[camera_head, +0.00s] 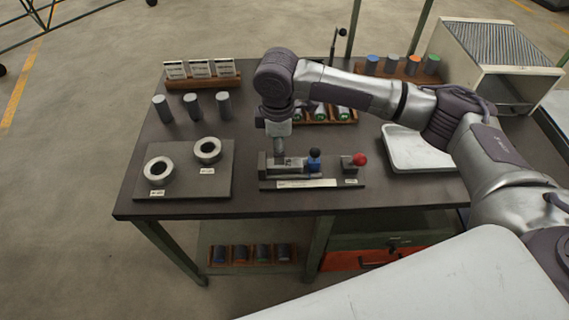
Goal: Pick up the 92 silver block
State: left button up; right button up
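No block marked 92 can be made out; the markings are too small to read. Three grey metal cylinders stand in a row at the left of the dark table: the left one (162,109), the middle one (193,106) and the right one (223,105). My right gripper (279,150) points down over the left part of a clamp-like fixture (311,184) at the table's front. A small grey piece shows at its tip; I cannot tell whether it is fingers or a held block. My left gripper is not in view.
Two metal rings (158,171) lie on a dark plate (212,183) at left. The fixture has a blue knob (314,155) and a red knob (360,159). A card rack (203,82) stands behind, a white tray (417,160) at right. Free table lies between plate and fixture.

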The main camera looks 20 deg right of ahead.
aim_at(293, 165)
jog(key=shift+s+d+f+p, duration=0.1)
jog(key=shift+f+p, duration=0.1)
jog(key=shift+f, duration=0.8)
jog(key=shift+d+f+p, duration=0.15)
jog(key=shift+f+p, duration=0.05)
jog(key=shift+f, duration=0.75)
jog(key=shift+s+d+f+p, duration=0.1)
jog(key=shift+f+p, duration=0.1)
jog(key=shift+f, duration=0.8)
grip_shut()
jog(key=shift+r, duration=0.1)
